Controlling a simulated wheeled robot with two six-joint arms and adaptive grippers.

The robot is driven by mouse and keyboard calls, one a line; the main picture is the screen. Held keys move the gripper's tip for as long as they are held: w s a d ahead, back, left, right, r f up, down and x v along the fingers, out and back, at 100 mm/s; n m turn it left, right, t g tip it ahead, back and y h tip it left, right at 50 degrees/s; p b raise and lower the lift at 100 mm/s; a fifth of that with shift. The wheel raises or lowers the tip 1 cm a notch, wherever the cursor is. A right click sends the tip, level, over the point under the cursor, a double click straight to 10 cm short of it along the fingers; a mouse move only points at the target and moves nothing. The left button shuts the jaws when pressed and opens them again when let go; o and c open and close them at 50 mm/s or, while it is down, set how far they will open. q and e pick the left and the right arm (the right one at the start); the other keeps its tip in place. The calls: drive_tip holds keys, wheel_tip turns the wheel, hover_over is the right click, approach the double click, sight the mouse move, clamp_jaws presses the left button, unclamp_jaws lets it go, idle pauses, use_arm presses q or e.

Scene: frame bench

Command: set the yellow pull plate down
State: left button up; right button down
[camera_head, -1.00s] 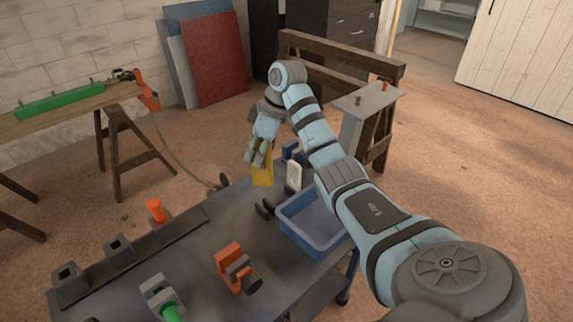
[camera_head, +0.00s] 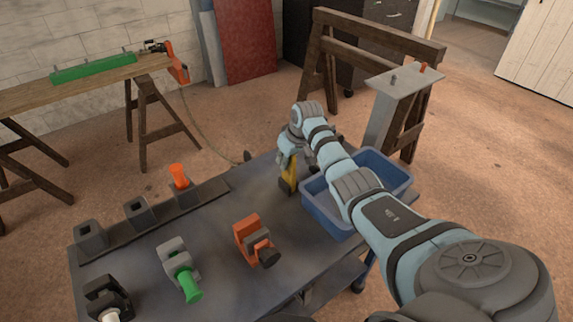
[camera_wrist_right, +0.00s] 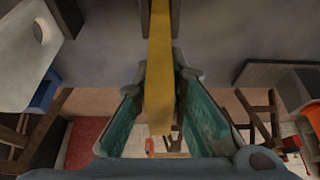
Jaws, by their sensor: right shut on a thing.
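The yellow pull plate (camera_head: 291,171) is held near upright in my right gripper (camera_head: 289,156), above the grey bench top (camera_head: 225,218). A small dark stand (camera_head: 287,188) is at its lower end. In the right wrist view the plate (camera_wrist_right: 158,90) runs between the two fingers of my right gripper (camera_wrist_right: 163,76). Its far end lies between two dark bars there. I cannot tell whether the plate rests on the stand. My left gripper is in neither view.
A blue bin (camera_head: 330,213) stands right of the stand, partly under my right arm. An orange clamp-like tool (camera_head: 253,238), a green-handled tool (camera_head: 182,272) and a rack with an orange-handled item (camera_head: 179,176) are on the bench.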

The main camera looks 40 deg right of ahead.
drive_tip(key=shift+f, duration=0.65)
drive_tip(key=shift+d, duration=0.1)
drive_tip(key=c, duration=1.7)
unclamp_jaws()
drive_tip(key=shift+o, duration=0.2)
drive_tip(key=shift+r, duration=0.35)
drive_tip(key=p+v, duration=0.3)
drive_tip(key=v, duration=0.8)
drive_tip(key=shift+s+r, duration=0.15)
drive_tip(key=shift+s, duration=0.1)
